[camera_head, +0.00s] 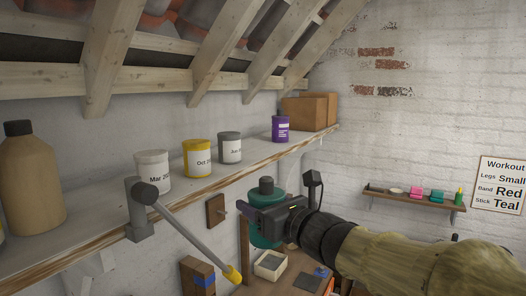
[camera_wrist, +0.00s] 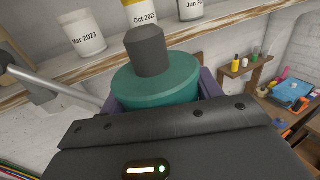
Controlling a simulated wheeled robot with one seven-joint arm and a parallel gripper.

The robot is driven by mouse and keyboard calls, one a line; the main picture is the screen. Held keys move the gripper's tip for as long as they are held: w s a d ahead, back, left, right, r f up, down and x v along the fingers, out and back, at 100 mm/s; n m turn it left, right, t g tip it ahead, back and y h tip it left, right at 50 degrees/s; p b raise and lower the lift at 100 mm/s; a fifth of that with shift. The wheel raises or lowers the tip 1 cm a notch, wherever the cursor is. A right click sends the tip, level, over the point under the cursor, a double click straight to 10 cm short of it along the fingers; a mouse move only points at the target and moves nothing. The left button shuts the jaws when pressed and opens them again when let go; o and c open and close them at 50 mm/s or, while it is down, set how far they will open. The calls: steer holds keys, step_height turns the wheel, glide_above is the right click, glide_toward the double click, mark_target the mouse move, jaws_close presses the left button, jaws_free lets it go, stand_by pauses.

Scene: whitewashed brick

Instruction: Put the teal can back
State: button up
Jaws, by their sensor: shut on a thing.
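The teal can (camera_head: 265,239) has a round body, sloped shoulders and a dark grey cap. My gripper (camera_head: 262,214) is shut around it and holds it upright in the air, in front of and below the edge of the long shelf (camera_head: 105,227). In the wrist view the teal can (camera_wrist: 160,85) fills the middle, between the purple fingers of my gripper (camera_wrist: 158,98). Its lower part is hidden there by my gripper body. Any label on it is not visible.
On the shelf stand a brown jug (camera_head: 30,180), a white can (camera_head: 152,172), a yellow can (camera_head: 197,159), a grey-lidded can (camera_head: 230,148), a purple can (camera_head: 281,129) and cardboard boxes (camera_head: 305,111). Bare shelf lies between the grey-lidded and purple cans. A yellow-tipped lever (camera_head: 190,235) juts out front.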

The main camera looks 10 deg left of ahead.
steer(key=s+a+r+n+g+y, duration=0.1)
steer(key=a+r+n+g, duration=0.2)
steer(key=a+r, duration=0.3)
steer(key=s+a+r+n+g+y, duration=0.1)
steer(key=a+r+g, duration=0.4)
steer(key=r, duration=0.8)
steer(key=shift+a+n+y, duration=0.65)
steer(key=shift+n+y, duration=0.15)
steer(key=shift+n, duration=0.1)
